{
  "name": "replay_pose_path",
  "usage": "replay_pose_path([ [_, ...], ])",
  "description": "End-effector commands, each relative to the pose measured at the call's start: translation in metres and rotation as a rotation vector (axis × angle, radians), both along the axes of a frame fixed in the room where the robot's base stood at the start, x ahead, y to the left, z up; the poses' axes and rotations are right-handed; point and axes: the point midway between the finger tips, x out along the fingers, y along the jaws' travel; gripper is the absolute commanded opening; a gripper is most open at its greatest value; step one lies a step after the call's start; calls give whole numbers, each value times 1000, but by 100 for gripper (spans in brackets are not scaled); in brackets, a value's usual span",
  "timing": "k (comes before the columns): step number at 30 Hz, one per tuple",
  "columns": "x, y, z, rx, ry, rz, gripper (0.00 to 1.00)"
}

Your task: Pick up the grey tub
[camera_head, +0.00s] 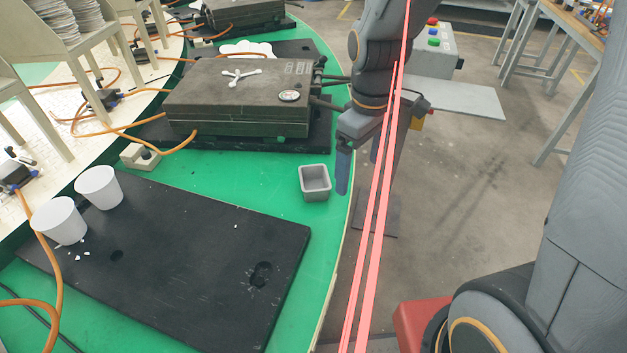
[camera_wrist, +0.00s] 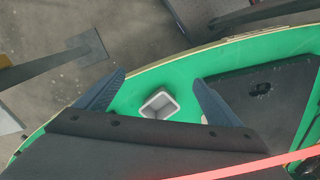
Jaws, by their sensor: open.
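The grey tub (camera_head: 315,182) is a small, square, open-topped container standing upright on the green carousel top, close to its right edge. It looks empty. My gripper (camera_head: 355,168) is just right of the tub in the head view, above the table edge, and does not touch it. In the wrist view the tub (camera_wrist: 159,104) lies between the two spread fingers of my gripper (camera_wrist: 157,92), with clear room on both sides. Nothing is held.
A black board (camera_head: 190,255) lies in front of the tub, with two white cups (camera_head: 60,221) on its left part. A dark metal mould box (camera_head: 240,97) stands behind. Orange hoses run at the left. Green surface around the tub is bare.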

Motion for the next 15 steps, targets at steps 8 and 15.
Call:
replay_pose_path([
  [8,56,70,-19,-5,7,681,88],
  [15,68,93,-31,-6,9,893,88],
])
